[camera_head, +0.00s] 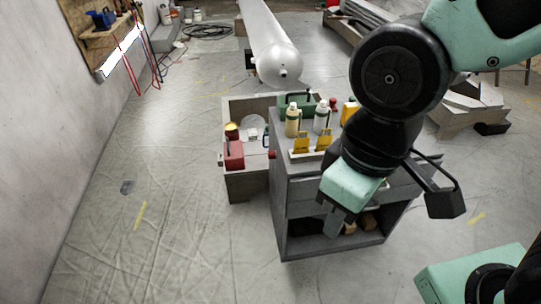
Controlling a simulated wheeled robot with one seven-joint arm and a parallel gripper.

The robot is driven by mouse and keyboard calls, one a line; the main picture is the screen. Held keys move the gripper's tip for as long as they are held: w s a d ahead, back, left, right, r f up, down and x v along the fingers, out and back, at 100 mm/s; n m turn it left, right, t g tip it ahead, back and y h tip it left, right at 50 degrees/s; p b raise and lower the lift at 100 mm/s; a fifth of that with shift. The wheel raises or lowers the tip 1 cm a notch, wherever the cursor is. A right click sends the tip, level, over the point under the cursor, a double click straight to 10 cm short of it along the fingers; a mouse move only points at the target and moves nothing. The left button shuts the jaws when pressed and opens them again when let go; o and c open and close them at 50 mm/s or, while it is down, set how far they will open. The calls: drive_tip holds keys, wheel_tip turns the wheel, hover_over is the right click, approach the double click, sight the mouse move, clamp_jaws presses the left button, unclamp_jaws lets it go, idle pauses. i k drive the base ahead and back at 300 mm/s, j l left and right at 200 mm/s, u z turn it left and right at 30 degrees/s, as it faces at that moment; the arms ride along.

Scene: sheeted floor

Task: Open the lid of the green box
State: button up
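A dark green box (287,100) shows at the back of the grey cabinet's top, partly hidden behind two bottles. It is too small and too covered to tell how its lid stands. My gripper (336,222) hangs from my mint and black arm, in front of the cabinet in the picture. It appears nearer to me than the green box and apart from it. The fingers overlap in this view, so I cannot tell whether they are open or shut. No held object is visible.
On the grey cabinet (290,190) stand a cream bottle (292,121), a white bottle (321,118) and yellow items (301,142). A lower grey cart (243,187) beside it carries a red can (233,154). Floor at the left is mostly clear.

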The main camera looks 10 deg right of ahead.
sight(305, 99)
drive_tip(key=i+j, duration=0.15)
drive_tip(key=i, duration=0.3)
drive_tip(key=i+j, duration=0.1)
drive_tip(key=i, duration=0.35)
drive_tip(key=i+j, duration=0.15)
drive_tip(key=i, duration=0.3)
